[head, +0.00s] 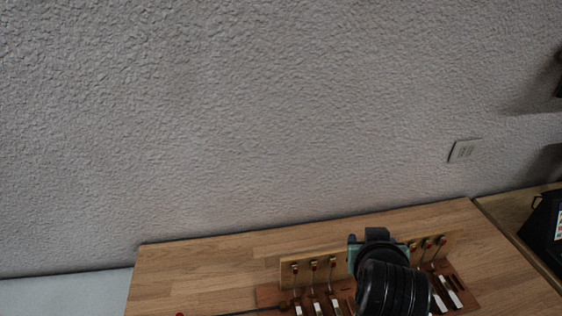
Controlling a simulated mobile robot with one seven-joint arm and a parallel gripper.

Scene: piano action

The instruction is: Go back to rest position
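The piano action stands on the wooden table, at the bottom of the head view. Its upright wooden rail (288,271) carries several small red-tipped parts on thin stems. White key ends (448,297) show at the lower right of it. My black arm wrist is in front of the middle of the piano action and covers part of it. My gripper's fingers are hidden behind the wrist, so I cannot see whether they are open or shut or hold anything.
A thin dark rod with a red end (180,315) lies at the bottom edge. A textured grey wall (250,120) with a socket plate (465,151) stands behind. A black object (546,222) is at the far right.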

